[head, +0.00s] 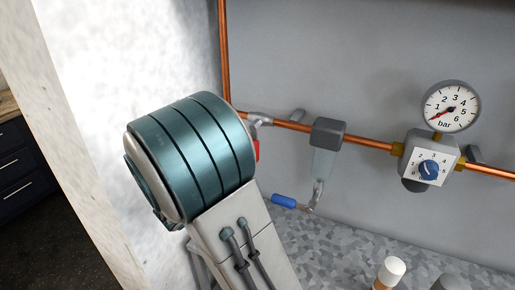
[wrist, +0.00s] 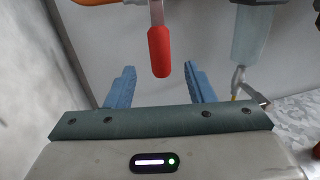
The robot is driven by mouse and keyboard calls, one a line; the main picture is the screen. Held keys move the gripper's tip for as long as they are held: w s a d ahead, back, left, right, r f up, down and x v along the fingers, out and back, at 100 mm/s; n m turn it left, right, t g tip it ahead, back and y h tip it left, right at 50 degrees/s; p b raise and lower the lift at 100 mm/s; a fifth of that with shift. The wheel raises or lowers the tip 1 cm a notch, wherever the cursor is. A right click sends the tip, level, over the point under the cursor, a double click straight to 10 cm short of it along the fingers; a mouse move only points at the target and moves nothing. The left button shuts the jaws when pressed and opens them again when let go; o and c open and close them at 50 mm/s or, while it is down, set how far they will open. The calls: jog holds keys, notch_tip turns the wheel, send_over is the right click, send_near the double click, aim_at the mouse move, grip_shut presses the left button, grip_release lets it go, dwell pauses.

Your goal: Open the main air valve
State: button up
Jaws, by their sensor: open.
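The main air valve sits on the copper pipe at the left, with a grey body (head: 258,119). Its red lever (head: 257,150) hangs straight down, across the pipe's run; my arm partly hides it in the head view. In the wrist view the red lever (wrist: 159,52) is at top centre. My gripper (wrist: 159,68) is open, with one blue finger on each side of the lever's lower end in the picture. Neither finger visibly touches it, and I cannot tell the exact depth. The fingers are hidden behind my arm in the head view.
Right of the valve are a grey filter unit (head: 327,132) with a blue-handled drain (head: 284,201), a regulator with a blue knob (head: 429,169), and a gauge (head: 451,106) with its needle near the low end. A white-topped object (head: 391,270) stands below. A white wall (head: 140,60) is close at left.

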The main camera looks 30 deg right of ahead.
jog(key=x, duration=0.9)
jog(key=shift+d+p, duration=0.4)
jog(key=shift+w, duration=0.15)
jog(key=shift+c, duration=0.3)
grip_shut()
